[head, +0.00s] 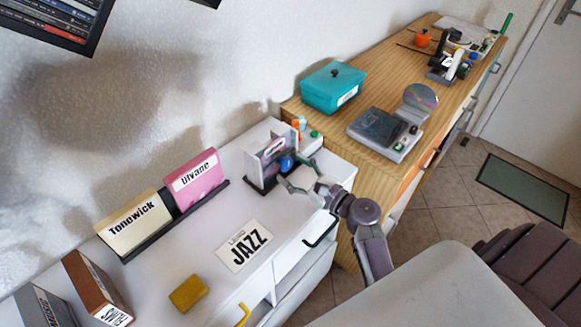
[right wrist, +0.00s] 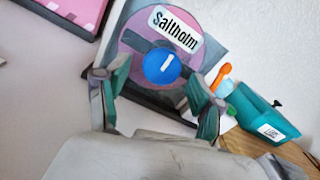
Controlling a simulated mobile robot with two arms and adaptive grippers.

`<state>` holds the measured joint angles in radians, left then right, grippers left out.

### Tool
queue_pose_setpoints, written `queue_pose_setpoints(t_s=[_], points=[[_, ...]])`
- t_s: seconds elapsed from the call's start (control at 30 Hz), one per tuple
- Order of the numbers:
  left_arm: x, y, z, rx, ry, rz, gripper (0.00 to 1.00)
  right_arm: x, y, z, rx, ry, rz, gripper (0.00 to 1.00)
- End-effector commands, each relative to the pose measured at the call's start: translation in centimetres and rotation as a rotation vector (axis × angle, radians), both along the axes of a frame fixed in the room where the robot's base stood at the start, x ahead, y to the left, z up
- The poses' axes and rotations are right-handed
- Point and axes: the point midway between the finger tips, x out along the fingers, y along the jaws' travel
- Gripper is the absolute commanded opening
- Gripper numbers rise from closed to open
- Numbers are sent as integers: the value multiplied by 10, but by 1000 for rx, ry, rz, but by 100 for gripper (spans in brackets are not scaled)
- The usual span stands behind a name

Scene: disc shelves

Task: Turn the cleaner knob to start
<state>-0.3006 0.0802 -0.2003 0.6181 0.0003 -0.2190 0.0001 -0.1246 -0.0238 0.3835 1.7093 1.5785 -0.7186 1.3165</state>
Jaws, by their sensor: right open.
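The disc cleaner (head: 262,166) is a light box-like stand on the white cabinet top. It holds a pinkish disc (right wrist: 190,50) labelled "Saltholm" upright. The blue cleaner knob (head: 287,164) sticks out at the disc's middle. In the right wrist view the knob (right wrist: 162,66) is round with a short white mark. My right gripper (head: 296,175) is open right in front of the knob. In the right wrist view its fingers (right wrist: 150,88) are spread to either side below the knob, with nothing between them. Contact with the knob cannot be told. My left gripper is not in view.
A teal box (head: 333,88) and a dark disc player (head: 383,133) stand on the wooden counter behind. Small orange and green items (head: 300,128) are beside the cleaner.

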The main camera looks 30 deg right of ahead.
Motion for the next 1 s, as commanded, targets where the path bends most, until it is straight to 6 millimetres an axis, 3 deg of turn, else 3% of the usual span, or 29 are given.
queue_pose_setpoints(t_s=[0.3,0.5,1.0], points=[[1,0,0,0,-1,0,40,-64,-22,-1,-2,2,-1,67],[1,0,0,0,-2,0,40,-92,-32,0,-1,1,-2,67],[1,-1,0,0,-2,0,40,-100,-35,1,-1,-1,0,67]])
